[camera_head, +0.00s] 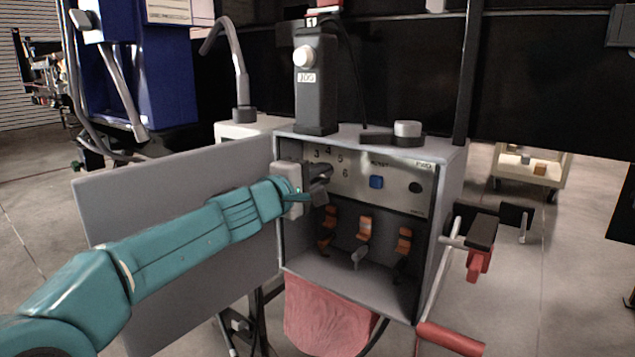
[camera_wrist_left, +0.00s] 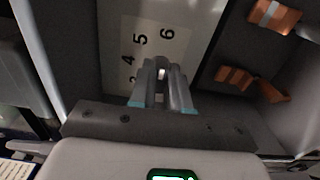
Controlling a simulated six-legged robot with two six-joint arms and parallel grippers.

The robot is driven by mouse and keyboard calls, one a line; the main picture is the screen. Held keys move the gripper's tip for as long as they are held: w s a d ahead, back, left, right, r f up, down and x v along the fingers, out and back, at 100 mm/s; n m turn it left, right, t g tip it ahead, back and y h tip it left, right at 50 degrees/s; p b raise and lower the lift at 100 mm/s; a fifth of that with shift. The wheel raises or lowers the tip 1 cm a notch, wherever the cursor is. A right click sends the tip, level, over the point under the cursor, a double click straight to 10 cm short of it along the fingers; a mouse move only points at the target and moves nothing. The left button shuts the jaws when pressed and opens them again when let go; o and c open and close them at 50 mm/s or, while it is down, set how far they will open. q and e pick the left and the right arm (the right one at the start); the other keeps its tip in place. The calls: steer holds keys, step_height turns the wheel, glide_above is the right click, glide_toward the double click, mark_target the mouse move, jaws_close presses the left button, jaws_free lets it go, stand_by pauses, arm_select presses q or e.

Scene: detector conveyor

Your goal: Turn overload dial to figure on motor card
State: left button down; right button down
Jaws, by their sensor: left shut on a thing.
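My left gripper (camera_head: 322,182) reaches into the open grey control box from the left, at the dial end of its upper panel (camera_head: 395,185). Panel figures 3, 4, 5 and 6 show around its fingers. In the left wrist view my left gripper (camera_wrist_left: 161,75) is shut on the overload dial, which is mostly hidden between the fingertips. Which figure the dial points at cannot be told. My right gripper is not in view. No motor card with a readable figure can be made out.
A blue button (camera_head: 376,182) and a dark round hole sit right of the dial. Orange-and-black switches (camera_head: 363,228) stand below. The open box door (camera_head: 175,200) lies left, behind my arm. A lever with red grips (camera_head: 478,262) projects at the right.

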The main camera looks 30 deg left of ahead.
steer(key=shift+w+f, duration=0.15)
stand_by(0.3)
arm_select(q)
steer(key=c, duration=1.1)
jaws_free()
steer(key=s, duration=0.5)
steer(key=s+a, duration=0.1)
steer(key=s, duration=0.4)
steer(key=s+a+b, duration=0.1)
steer(key=s, duration=0.5)
steer(key=shift+s+a, duration=0.1)
steer(key=shift+a, duration=0.05)
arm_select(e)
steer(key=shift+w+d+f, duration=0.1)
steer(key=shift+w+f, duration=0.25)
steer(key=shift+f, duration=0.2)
